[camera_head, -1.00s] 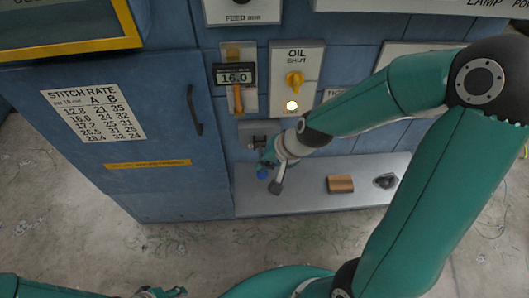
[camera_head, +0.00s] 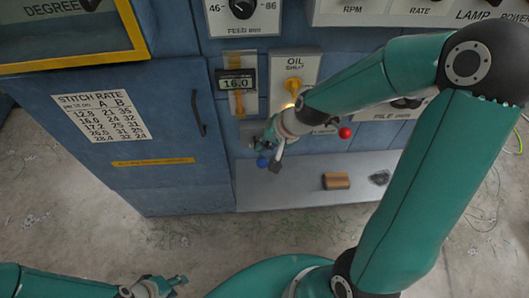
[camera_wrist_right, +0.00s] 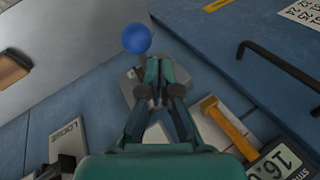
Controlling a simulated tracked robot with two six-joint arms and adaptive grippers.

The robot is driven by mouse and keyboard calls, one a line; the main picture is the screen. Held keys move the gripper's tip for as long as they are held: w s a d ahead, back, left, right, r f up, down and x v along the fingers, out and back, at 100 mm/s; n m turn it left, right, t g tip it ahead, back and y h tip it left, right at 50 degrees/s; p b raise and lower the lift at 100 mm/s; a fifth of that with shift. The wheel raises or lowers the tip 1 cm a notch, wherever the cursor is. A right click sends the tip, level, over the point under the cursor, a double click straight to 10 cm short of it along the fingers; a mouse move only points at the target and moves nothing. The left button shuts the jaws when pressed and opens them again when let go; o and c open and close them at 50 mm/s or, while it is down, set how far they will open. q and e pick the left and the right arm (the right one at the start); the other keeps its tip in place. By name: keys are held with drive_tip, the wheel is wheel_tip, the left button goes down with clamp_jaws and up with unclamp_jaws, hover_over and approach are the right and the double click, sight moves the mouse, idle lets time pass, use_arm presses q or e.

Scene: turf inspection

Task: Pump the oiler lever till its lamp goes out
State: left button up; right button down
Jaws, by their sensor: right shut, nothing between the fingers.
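The OIL panel (camera_head: 308,66) is on the blue machine front, with a yellow knob (camera_head: 293,86) below the word SHUT. Its lamp (camera_head: 290,106) glows yellow, partly hidden by my right arm. A blue ball (camera_head: 262,162) below the panel looks like the lever's end; it also shows in the wrist view (camera_wrist_right: 136,38), above a grey block (camera_wrist_right: 127,88). The lever's rod is hard to make out. My right gripper (camera_head: 262,143) is shut and empty, just above the ball; its fingers (camera_wrist_right: 158,62) point beside it. My left gripper (camera_head: 178,285) is low, its jaws too small to judge.
A red ball (camera_head: 345,132) sticks out right of my right forearm. A grey ledge (camera_head: 300,195) below holds a brown block (camera_head: 337,180) and a dark object (camera_head: 379,177). A black door handle (camera_head: 198,114) and a 16.0 readout (camera_head: 236,83) are left of the panel.

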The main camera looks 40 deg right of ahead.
drive_tip(key=shift+r, duration=0.15)
drive_tip(key=r+p, duration=0.1)
drive_tip(key=w+r+p, duration=0.1)
drive_tip(key=r, duration=0.1)
drive_tip(key=d+r+p, duration=0.1)
drive_tip(key=p, duration=0.1)
drive_tip(key=shift+w+r, duration=0.15)
drive_tip(key=shift+w, duration=0.25)
idle(0.8)
drive_tip(key=shift+d, duration=0.1)
